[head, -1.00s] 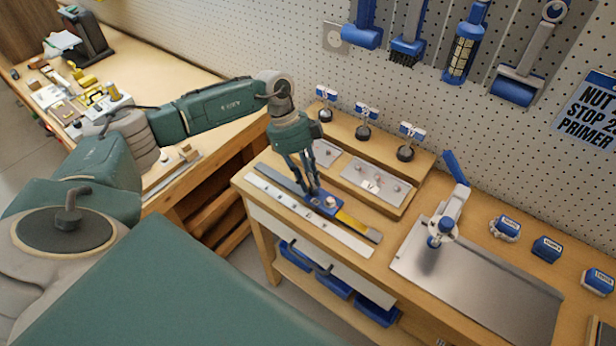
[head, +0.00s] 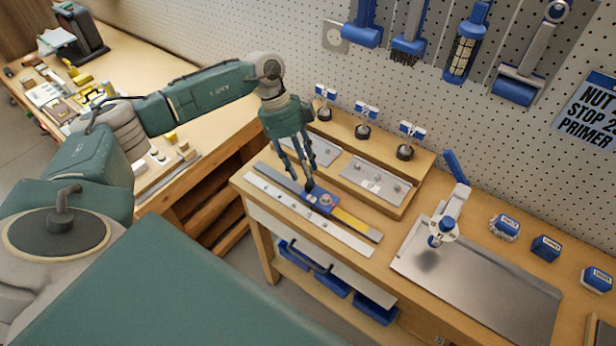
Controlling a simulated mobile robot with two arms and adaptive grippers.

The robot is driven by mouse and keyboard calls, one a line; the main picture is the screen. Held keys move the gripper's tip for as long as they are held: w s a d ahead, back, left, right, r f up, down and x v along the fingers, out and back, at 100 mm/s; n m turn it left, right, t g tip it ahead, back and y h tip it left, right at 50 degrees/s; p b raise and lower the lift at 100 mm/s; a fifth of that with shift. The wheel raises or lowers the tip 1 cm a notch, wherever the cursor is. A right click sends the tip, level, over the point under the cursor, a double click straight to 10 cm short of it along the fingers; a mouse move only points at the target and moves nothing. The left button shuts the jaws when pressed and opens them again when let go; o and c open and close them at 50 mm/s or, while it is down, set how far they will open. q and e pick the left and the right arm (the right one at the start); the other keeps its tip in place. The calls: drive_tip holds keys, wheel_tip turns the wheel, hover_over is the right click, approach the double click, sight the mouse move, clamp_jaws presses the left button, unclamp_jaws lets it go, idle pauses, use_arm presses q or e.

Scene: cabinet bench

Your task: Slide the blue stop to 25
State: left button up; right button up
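The blue stop (head: 325,201) sits on a long grey rail (head: 278,178) on the bench top, with a round metal knob on it. A yellow strip (head: 350,222) lies on the rail to its right. A pale scale strip (head: 300,210) runs along the rail's front side; its numbers are too small to read. My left gripper (head: 308,187) points down at the left end of the stop. Its fingertips look close together and at or just beside the stop; I cannot tell whether they touch it. My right gripper is not in view.
Metal plates (head: 375,182) lie on a raised wooden step behind the rail, with several blue-tagged black knobs (head: 363,130) beyond. A clamp (head: 445,225) stands on a metal sheet (head: 480,285) to the right. Blue bins (head: 333,285) sit below.

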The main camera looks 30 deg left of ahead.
use_arm(q)
drive_tip(key=v, duration=0.8)
drive_tip(key=shift+r, duration=0.25)
drive_tip(key=shift+d, duration=0.1)
